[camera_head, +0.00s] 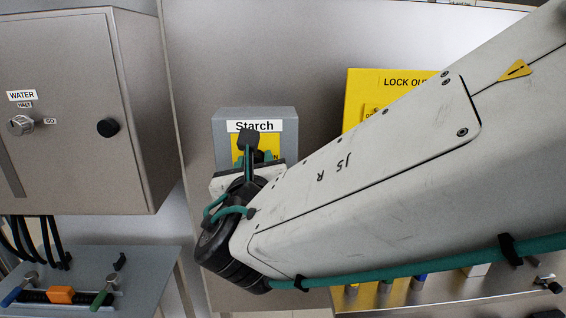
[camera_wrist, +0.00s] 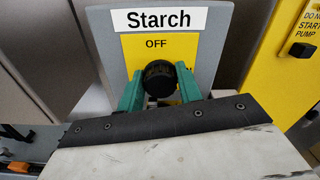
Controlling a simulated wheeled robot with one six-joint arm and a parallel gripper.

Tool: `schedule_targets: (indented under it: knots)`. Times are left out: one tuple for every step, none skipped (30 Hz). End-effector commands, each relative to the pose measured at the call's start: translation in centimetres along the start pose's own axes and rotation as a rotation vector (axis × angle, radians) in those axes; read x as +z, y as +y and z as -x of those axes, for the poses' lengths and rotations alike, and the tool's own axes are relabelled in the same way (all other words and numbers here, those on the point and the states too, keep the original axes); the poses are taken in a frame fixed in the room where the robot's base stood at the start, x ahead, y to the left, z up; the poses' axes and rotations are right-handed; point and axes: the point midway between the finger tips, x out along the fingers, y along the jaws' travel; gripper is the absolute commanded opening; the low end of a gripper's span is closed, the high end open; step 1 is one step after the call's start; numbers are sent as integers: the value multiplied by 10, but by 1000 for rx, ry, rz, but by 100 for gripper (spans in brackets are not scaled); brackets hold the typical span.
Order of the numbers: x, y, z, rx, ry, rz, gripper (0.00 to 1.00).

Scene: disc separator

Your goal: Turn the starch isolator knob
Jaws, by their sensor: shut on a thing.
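The starch isolator (camera_head: 226,136) is a grey box on the metal wall, with a white "Starch" label and a yellow plate. In the wrist view the isolator box (camera_wrist: 207,55) fills the upper middle, with "OFF" readable on the yellow plate. Its black round knob (camera_wrist: 159,79) sits between the two green fingers of my gripper (camera_wrist: 158,88), one finger on each side. My gripper is shut on the knob. In the head view my gripper (camera_head: 258,156) is at the isolator's front, and my arm hides the lower part. The knob's pointer direction cannot be told.
A yellow lock-out board (camera_head: 366,92) stands right of the isolator, partly behind my arm. A grey cabinet (camera_head: 70,140) with a "WATER" switch (camera_head: 21,124) is at left. A low bench (camera_head: 130,268) with coloured clamps and an orange block (camera_head: 61,294) is below it.

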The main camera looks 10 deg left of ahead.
Motion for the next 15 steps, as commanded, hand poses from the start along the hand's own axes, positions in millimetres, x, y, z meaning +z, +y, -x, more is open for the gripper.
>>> schedule_targets:
  knots:
    - [0, 0, 0, 0, 0, 44, 12]
    - [0, 0, 0, 0, 0, 71, 12]
    - [0, 0, 0, 0, 0, 107, 12]
    - [0, 1, 0, 1, 0, 133, 12]
    - [0, 1, 0, 0, 0, 158, 12]
    - [0, 1, 0, 0, 0, 190, 12]
    - [0, 1, 0, 1, 0, 214, 12]
    - [0, 1, 0, 1, 0, 237, 12]
    - [0, 1, 0, 1, 0, 266, 12]
    - [0, 1, 0, 1, 0, 287, 12]
    - [-1, 1, 0, 1, 0, 306, 12]
    - [-1, 1, 0, 1, 0, 331, 12]
    - [-1, 1, 0, 1, 0, 348, 12]
    - [-1, 1, 0, 1, 1, 364, 12]
    - [-1, 1, 0, 1, 1, 384, 12]
